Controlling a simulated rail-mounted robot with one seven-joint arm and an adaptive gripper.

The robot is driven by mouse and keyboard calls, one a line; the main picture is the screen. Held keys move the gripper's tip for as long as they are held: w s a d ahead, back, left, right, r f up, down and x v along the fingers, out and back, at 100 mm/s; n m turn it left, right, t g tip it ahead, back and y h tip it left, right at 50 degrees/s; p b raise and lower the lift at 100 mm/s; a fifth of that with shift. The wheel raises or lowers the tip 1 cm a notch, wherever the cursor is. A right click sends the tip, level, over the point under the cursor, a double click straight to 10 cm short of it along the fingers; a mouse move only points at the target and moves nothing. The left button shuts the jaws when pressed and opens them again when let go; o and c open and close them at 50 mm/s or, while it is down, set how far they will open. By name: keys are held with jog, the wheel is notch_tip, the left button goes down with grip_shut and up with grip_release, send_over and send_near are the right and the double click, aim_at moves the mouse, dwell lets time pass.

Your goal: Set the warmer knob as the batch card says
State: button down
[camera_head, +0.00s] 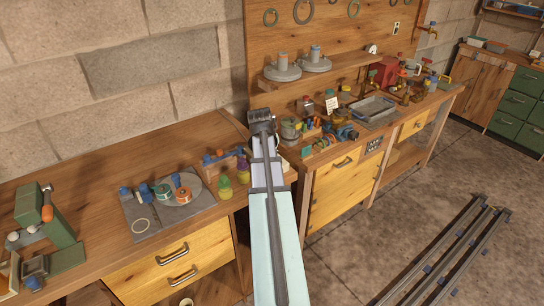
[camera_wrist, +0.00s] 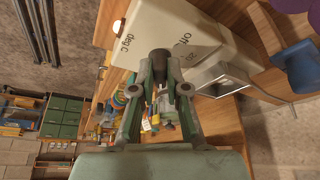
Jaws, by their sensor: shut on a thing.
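In the wrist view a white warmer box (camera_wrist: 205,28) bears the printed marks "deg C", "off" and "20". Its dark round knob (camera_wrist: 162,57) sticks out toward me. My gripper (camera_wrist: 160,72) is shut on this knob, with one finger on each side. The fingers hide part of the knob, and I cannot tell which mark it points at. In the head view my gripper (camera_head: 262,122) is at the bench, and my arm hides most of the warmer. A small white card (camera_head: 331,104) stands on the right bench; its writing is too small to read.
Glass and metal vessels crowd the right bench around a grey metal tray (camera_head: 372,109). Green and purple bottles (camera_head: 225,187) stand left of my arm. A grey board (camera_head: 165,207) with coloured pieces lies on the left bench. Bare wood lies behind it.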

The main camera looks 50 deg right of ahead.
jog(key=shift+w+a+m+g, duration=0.15)
jog(key=shift+m+g, duration=0.65)
jog(key=shift+m, duration=1.1)
jog(key=shift+b, duration=0.3)
jog(key=c, duration=1.2)
grip_release()
jog(key=v, duration=1.2)
jog(key=shift+w, duration=0.1)
jog(key=shift+f, duration=0.1)
